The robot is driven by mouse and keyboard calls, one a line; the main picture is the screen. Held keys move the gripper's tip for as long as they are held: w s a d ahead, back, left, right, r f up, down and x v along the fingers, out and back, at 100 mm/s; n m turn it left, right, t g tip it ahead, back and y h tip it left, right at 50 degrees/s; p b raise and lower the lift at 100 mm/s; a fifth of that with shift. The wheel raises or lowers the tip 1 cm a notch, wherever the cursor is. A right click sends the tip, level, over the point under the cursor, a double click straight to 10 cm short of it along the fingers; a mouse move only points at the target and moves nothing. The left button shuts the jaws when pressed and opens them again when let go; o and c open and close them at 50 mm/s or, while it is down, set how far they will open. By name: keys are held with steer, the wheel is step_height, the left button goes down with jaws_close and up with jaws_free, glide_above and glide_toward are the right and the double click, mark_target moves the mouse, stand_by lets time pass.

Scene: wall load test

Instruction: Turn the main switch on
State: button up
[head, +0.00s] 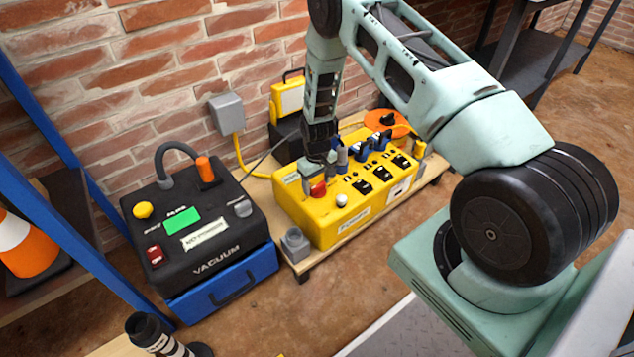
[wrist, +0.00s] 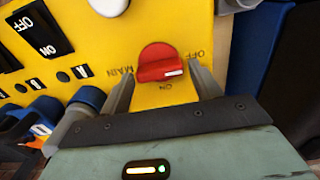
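The main switch is a red rotary knob (wrist: 158,62) on the face of a yellow box (head: 322,228). It also shows in the head view (head: 318,189), partly covered by my gripper. Its white mark sits at its right end in the wrist view, on the side of the OFF label; the ON label is below the knob. My gripper (wrist: 162,78) is open, with one grey finger on each side of the knob. In the wrist view there are gaps between fingers and knob; contact is not visible. My gripper points down at the box in the head view (head: 318,180).
The yellow box also carries black OFF/ON rocker switches (head: 362,187), blue plugs (head: 362,150) and a white knob (head: 342,200). A black vacuum unit (head: 205,225) stands to the left. A brick wall rises behind, with a grey wall box (head: 227,112).

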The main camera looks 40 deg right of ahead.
steer(key=c, duration=0.6)
steer(key=shift+m, duration=0.3)
steer(key=m+p, duration=0.2)
steer(key=shift+r+m, duration=0.15)
steer(key=shift+m, duration=0.15)
steer(key=m+p, duration=0.1)
steer(key=m, duration=0.2)
steer(key=shift+d+m+p, duration=0.1)
steer(key=shift+m+p, duration=0.2)
steer(key=shift+p, duration=0.1)
steer(key=m+p, duration=0.2)
steer(key=m, duration=0.3)
steer(key=shift+s, duration=0.1)
steer(key=m+p, duration=0.1)
steer(key=m, duration=0.5)
steer(key=shift+s+d, duration=0.1)
